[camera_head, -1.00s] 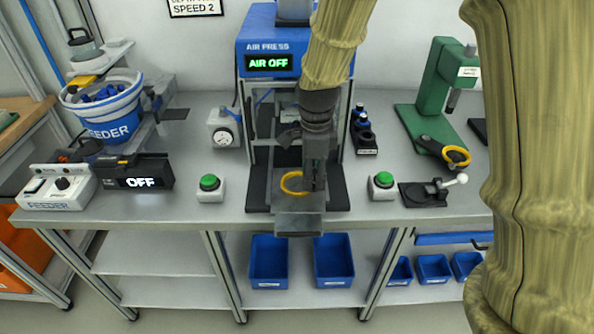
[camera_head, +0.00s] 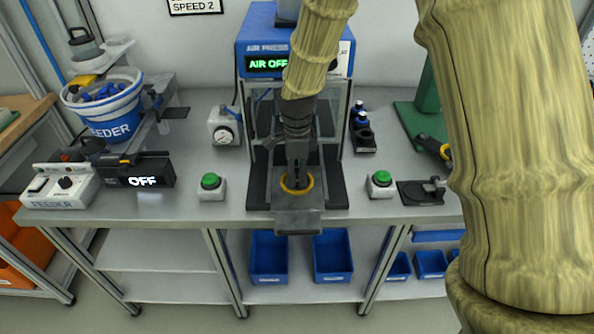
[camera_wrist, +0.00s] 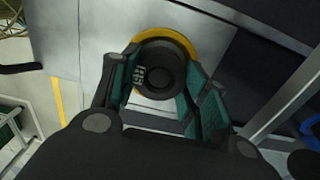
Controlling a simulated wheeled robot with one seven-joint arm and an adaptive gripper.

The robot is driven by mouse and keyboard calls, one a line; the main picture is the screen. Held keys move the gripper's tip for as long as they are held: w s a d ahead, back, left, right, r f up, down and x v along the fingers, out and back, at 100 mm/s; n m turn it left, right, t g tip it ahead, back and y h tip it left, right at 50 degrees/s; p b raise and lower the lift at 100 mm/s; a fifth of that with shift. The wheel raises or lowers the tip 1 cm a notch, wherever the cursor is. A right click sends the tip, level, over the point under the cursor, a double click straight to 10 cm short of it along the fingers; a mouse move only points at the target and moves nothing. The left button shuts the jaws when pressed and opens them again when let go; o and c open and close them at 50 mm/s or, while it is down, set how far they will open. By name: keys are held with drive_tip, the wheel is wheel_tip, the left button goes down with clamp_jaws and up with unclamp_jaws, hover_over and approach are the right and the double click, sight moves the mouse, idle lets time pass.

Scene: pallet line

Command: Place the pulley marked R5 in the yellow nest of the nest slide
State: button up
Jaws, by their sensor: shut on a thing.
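The yellow nest (camera_head: 309,186) is a ring on the grey nest slide (camera_head: 297,218), at the front of the air press. In the wrist view the yellow ring (camera_wrist: 183,40) shows around the far side of a round black pulley (camera_wrist: 160,70) with pale lettering that looks like R5. My gripper (camera_head: 296,182) points down at the nest and is shut on the pulley. The pulley appears within the ring's outline in the wrist view. Whether it is seated or slightly above is hard to tell, as the fingers hide the ring's near side.
The air press (camera_head: 264,50) stands just behind, with its display reading AIR OFF. Green buttons (camera_head: 210,181) and (camera_head: 382,178) flank the slide. A gauge box (camera_head: 224,128) and a black rack (camera_head: 363,137) stand beside the press frame.

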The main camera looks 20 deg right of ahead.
sight(297, 176)
drive_tip(key=shift+f, duration=0.15)
drive_tip(key=o, duration=1.1)
wheel_tip(297, 176, up, 12)
drive_tip(key=b, duration=0.1)
drive_tip(key=shift+r+b, duration=0.2)
drive_tip(key=shift+b, duration=0.1)
